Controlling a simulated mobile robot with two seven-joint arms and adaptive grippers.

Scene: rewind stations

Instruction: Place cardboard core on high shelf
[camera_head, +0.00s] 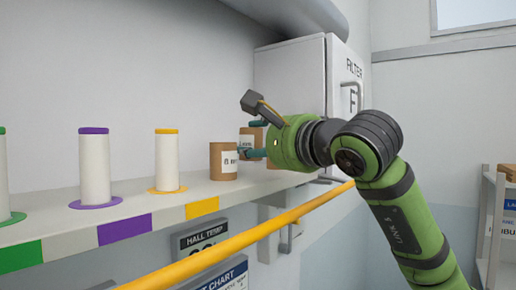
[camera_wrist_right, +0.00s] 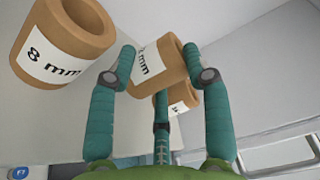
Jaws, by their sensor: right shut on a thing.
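My right gripper (camera_head: 250,139) reaches in from the right at shelf height, shut on a brown cardboard core (camera_wrist_right: 160,62) with a white label. The held core sits between the teal fingertips of the gripper in the wrist view (camera_wrist_right: 158,62). In the head view it is partly hidden by the gripper, and I cannot tell whether it touches the shelf. A second cardboard core (camera_head: 223,161) stands upright on the high shelf (camera_head: 130,212); it shows large in the wrist view, labelled 8 mm (camera_wrist_right: 62,45). A third core (camera_wrist_right: 182,98) shows behind the held one. My left gripper is not in view.
White rolls on purple (camera_head: 95,168) and yellow (camera_head: 166,160) discs stand left along the shelf, with a green disc (camera_head: 8,218) at the edge. A yellow rail (camera_head: 240,238) runs below. A white filter cabinet (camera_head: 292,75) is behind.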

